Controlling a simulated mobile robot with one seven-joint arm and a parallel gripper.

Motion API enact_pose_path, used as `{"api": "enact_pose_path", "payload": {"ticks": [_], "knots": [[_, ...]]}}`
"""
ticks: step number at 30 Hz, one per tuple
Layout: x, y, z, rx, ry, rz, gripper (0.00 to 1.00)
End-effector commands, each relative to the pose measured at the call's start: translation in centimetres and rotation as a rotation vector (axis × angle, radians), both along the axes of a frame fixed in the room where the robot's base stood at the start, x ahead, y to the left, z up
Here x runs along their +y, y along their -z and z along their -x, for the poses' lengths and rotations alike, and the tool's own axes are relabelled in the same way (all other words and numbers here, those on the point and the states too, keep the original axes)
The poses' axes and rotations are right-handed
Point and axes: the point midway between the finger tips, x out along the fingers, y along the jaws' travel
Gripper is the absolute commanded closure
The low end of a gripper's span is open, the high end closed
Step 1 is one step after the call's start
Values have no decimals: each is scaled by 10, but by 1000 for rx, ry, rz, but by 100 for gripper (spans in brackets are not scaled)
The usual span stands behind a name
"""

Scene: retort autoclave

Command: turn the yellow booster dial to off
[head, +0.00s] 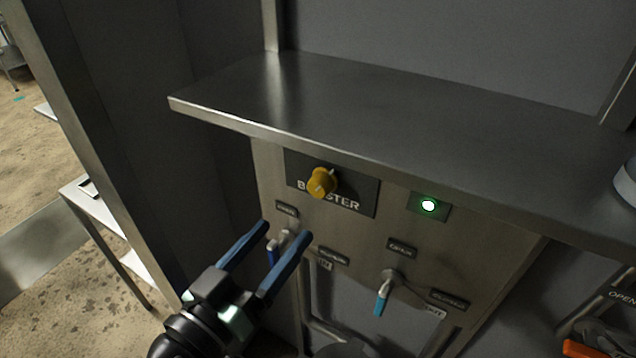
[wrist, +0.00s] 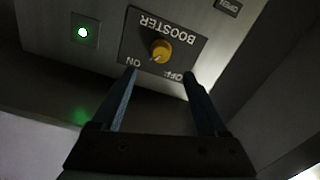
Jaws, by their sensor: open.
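The yellow booster dial (head: 321,183) sits on a dark plate lettered BOOSTER (head: 361,199), under the front edge of a metal shelf. The wrist view shows the dial (wrist: 160,50) upside down, with ON at lower left and OFF at lower right on the plate. A pale mark on the dial seems to point toward the ON side. My gripper (head: 287,230) is open and empty, its two blue fingers below and in front of the dial, not touching it. In the wrist view my gripper (wrist: 161,73) has the dial roughly centred between and beyond its fingertips.
The metal shelf (head: 400,115) juts out just above the dial. A green lamp (head: 428,206) glows to its right. A blue-handled valve lever (head: 382,298) sticks out lower right, and another blue handle (head: 271,254) is partly hidden behind my fingers. A steel post (head: 90,130) stands at left.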

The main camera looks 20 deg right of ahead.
Motion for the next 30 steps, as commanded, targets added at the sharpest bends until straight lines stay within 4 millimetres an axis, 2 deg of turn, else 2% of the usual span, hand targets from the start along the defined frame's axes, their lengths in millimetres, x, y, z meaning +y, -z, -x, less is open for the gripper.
{"api": "enact_pose_path", "payload": {"ticks": [9, 15, 28, 30], "knots": [[-49, -4, -48, -1, 3, -1, 24], [-69, -3, -67, 0, 2, -1, 24], [-76, -1, -75, -1, -1, -1, 24], [-76, -1, -75, -1, -1, -2, 35]]}}
